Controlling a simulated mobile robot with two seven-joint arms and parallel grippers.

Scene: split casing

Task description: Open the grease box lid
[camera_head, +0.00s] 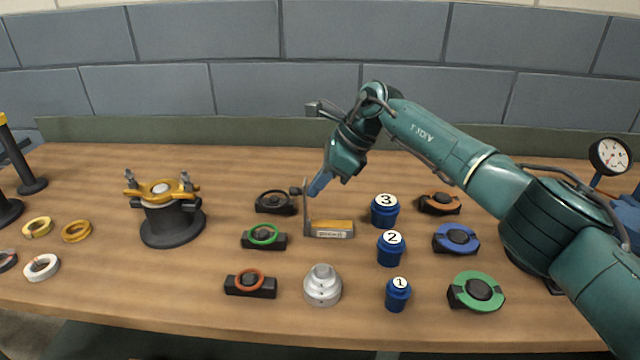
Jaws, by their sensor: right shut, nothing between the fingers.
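The grease box (333,229) is a small yellow and grey box with a label on its front, near the middle of the bench. Its lid (306,208) shows as a thin grey plate standing upright at the box's left end, so the box is open. My right gripper (313,190) comes in from the right and points down and left. Its blue fingers are shut and empty, close to the top of the lid. I cannot tell whether they touch it. My left gripper is not in view.
Blue numbered canisters (390,248) stand right of the box, with ring holders beyond them. More ring holders (264,237) lie to its left, and a grey stepped part (322,286) stands in front. A casing on a black stand (172,224) is farther left. A dial gauge (610,156) stands far right.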

